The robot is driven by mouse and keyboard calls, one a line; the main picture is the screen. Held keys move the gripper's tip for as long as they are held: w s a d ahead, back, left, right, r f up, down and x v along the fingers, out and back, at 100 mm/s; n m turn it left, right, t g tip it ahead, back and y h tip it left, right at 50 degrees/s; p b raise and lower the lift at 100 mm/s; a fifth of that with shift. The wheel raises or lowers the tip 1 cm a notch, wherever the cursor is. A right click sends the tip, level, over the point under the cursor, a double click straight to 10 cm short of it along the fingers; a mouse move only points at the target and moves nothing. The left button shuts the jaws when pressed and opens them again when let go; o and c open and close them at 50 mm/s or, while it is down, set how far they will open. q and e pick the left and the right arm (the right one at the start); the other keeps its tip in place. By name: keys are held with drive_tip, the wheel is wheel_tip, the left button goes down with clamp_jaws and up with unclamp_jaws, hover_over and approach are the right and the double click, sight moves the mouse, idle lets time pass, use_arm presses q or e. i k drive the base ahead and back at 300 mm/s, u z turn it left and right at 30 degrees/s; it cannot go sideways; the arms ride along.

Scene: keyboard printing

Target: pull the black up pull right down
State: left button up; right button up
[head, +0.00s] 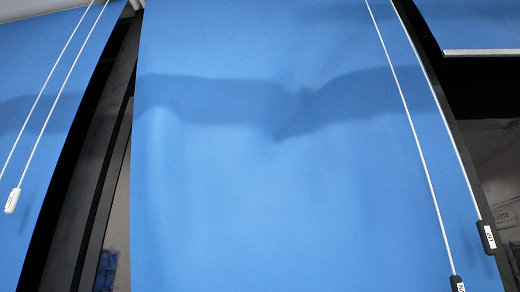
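Two black pulls hang on white cords at the right side of the large blue blind in the head view. One black pull (488,238) with a small white label hangs near the right edge; its label is too small to read surely. The other black pull (457,284) hangs lower and to its left, partly cut off by the bottom edge, and its label cannot be read. The blue blind (270,200) fills the middle of the view. Neither of my grippers shows, and nothing is seen touching the pulls.
Another blue blind (40,70) hangs at the left, with a white pull (12,201) on white cords. A third blind (475,25) at the upper right ends in a white bottom bar (482,52). Dark frames stand between the blinds.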

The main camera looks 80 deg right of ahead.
sight(489, 246)
drive_tip(key=z, duration=1.55)
drive_tip(key=k, duration=0.35)
drive_tip(key=z, duration=1.3)
